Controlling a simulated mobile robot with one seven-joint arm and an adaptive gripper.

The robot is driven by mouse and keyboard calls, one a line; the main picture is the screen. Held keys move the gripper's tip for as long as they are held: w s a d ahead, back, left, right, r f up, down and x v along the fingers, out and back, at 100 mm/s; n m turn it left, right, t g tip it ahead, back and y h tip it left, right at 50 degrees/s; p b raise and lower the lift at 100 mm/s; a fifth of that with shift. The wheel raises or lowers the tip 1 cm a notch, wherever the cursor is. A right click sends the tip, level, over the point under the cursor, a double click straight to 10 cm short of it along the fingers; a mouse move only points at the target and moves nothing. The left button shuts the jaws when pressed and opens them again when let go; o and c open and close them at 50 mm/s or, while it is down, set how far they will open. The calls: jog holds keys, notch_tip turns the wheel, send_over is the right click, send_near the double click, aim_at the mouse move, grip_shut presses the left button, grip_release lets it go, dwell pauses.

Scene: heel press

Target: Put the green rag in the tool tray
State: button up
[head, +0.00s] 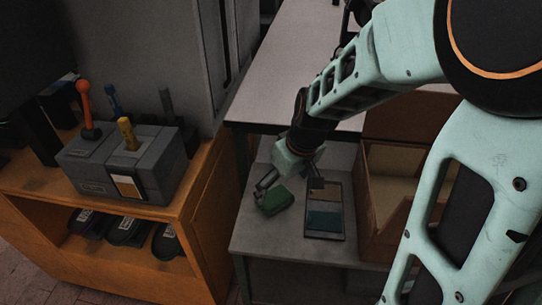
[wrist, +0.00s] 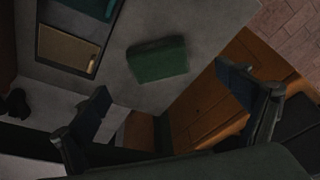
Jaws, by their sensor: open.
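The green rag (head: 273,201) is a folded, block-like pad lying flat on the grey bench top, left of the tray. In the wrist view the rag (wrist: 158,60) is whole and uncovered, beyond my fingertips. My gripper (head: 291,182) is open and empty, just above and behind the rag; the fingers (wrist: 165,82) are spread wide and appear apart from it. A flat, dark-rimmed tray (head: 343,212), seemingly the tool tray, lies right of the rag with a tan part and a teal part. In the wrist view the tray (wrist: 62,70) is at the upper left.
An open brown box (head: 370,222) stands close right of the tray. A grey tool holder (head: 160,172) with upright handles sits on the orange wooden cabinet (head: 205,190) at left. A narrow gap separates cabinet and bench. A pale, higher worktop (head: 285,70) lies behind.

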aim_at(275, 197)
jog(key=shift+w+b+x, duration=0.2)
jog(key=shift+b+x, duration=0.05)
jog(key=shift+x, duration=1.7)
jog(key=shift+w+b+x, duration=0.15)
jog(key=shift+b+x, duration=0.05)
jog(key=shift+x, duration=1.75)
jog(key=shift+r, duration=0.15)
jog(key=c, duration=1.2)
jog(key=shift+c, duration=0.2)
